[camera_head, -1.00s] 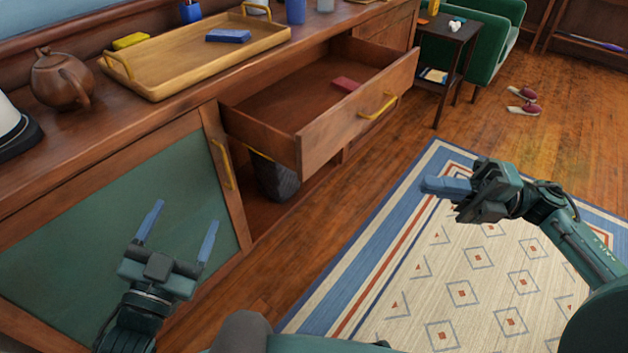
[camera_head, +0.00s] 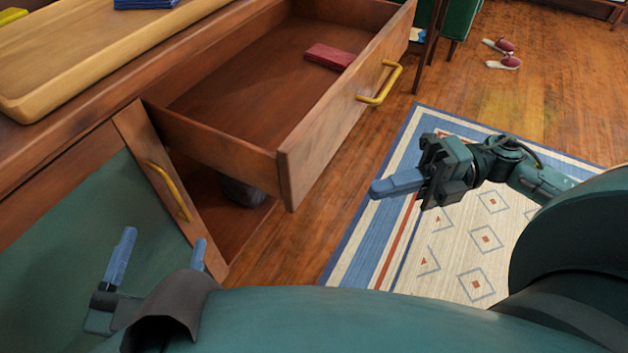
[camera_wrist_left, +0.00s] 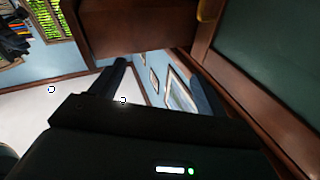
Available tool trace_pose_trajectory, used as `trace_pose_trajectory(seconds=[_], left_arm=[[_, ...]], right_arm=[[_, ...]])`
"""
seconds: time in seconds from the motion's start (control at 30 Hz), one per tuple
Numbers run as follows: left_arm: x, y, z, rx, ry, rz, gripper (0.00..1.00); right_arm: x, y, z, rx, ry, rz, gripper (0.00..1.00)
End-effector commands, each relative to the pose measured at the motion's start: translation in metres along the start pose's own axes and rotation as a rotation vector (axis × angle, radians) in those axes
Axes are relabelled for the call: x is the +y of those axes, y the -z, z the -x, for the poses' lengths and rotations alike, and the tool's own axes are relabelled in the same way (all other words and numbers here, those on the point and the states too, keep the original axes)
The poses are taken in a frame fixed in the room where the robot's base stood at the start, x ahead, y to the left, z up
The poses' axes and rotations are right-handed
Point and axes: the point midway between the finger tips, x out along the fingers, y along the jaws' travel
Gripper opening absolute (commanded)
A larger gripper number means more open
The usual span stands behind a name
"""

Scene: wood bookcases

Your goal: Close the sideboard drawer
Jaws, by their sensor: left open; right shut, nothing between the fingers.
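The wooden sideboard drawer (camera_head: 325,120) is pulled far out of the sideboard (camera_head: 70,150) in the head view. A yellow handle (camera_head: 381,83) is on its front, and a dark red book-like item (camera_head: 330,57) lies inside it. My left gripper (camera_head: 160,258) is open and empty, in front of the green door panel, left of and below the drawer. In the left wrist view its two fingers (camera_wrist_left: 160,92) are apart, with a wooden surface beyond them at the top. My right gripper (camera_head: 385,186) is shut and empty over the rug, to the right of the drawer front.
A wooden tray (camera_head: 60,95) with a blue item (camera_head: 146,3) stands on top. The rug (camera_head: 385,245) and wooden floor lie in front. Slippers (camera_head: 502,54) lie further back.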

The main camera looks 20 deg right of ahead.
Motion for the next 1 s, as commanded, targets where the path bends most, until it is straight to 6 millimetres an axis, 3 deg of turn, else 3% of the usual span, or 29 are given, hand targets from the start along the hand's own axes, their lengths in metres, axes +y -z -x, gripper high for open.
trace_pose_trajectory(seconds=[0.3,0.6,1.0], left_arm=[[0.003,-0.003,-0.002,0.025,-0.006,0.043,0.75],[0.003,-0.002,-0.003,0.035,-0.009,0.063,0.75],[0.003,-0.001,-0.004,0.040,-0.011,0.070,0.75]], right_arm=[[-0.001,0.000,-0.071,0.002,-0.005,0.007,0.00],[0.000,-0.023,-0.091,-0.002,-0.002,0.003,0.00],[0.000,-0.029,-0.098,-0.002,-0.001,0.000,0.00]])
